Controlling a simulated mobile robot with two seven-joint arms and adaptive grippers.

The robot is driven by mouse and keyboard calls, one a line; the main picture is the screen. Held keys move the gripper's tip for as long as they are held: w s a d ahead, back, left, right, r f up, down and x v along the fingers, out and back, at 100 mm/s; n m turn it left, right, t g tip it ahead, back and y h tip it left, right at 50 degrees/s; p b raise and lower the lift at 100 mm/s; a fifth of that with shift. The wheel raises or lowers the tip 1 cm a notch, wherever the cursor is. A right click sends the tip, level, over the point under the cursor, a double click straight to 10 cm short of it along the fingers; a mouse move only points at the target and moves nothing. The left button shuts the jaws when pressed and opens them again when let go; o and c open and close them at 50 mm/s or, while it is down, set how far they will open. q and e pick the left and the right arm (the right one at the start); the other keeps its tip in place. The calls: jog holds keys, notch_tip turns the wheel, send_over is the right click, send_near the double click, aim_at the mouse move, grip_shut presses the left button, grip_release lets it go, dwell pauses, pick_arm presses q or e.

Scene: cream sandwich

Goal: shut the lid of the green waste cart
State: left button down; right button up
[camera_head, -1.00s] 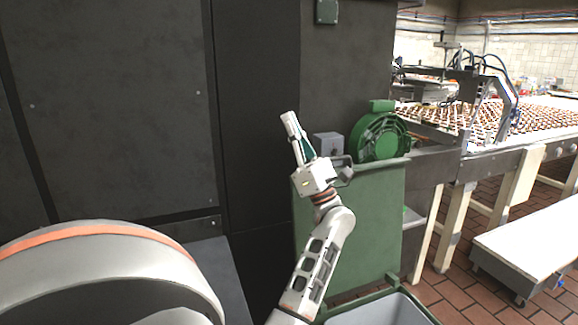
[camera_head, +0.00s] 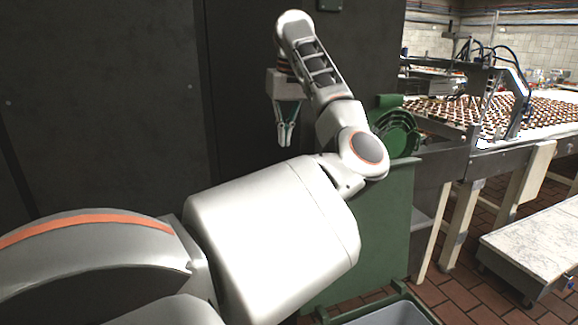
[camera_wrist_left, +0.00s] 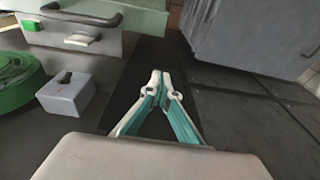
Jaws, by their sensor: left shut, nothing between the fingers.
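The green waste cart (camera_head: 402,299) stands at the bottom of the head view, and only part of its rim and grey inside shows. Its lid (camera_head: 390,225) stands upright, open, behind the cart's opening. My left arm hides the lid's left part. My left gripper (camera_head: 287,138) is shut and empty, pointing down in front of the dark cabinet, left of the lid's top in the picture and apart from it. In the left wrist view its fingertips (camera_wrist_left: 157,82) meet with nothing between them. The lid cannot be made out there. My right gripper is not in view.
A green round motor (camera_head: 396,130) sits just beyond the lid's top. It also shows in the left wrist view (camera_wrist_left: 18,82), beside a small grey box (camera_wrist_left: 67,95). A dark cabinet (camera_head: 110,100) fills the left. A conveyor (camera_head: 545,118) with sweets and a low white-topped table (camera_head: 535,240) are right.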

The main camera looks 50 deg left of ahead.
pick_arm(q)
notch_tip(320, 180, down, 9)
jog(key=d, duration=0.2)
jog(key=shift+d, duration=0.2)
dwell(0.4)
jog(key=shift+s+d, duration=0.1)
jog(key=shift+s, duration=0.05)
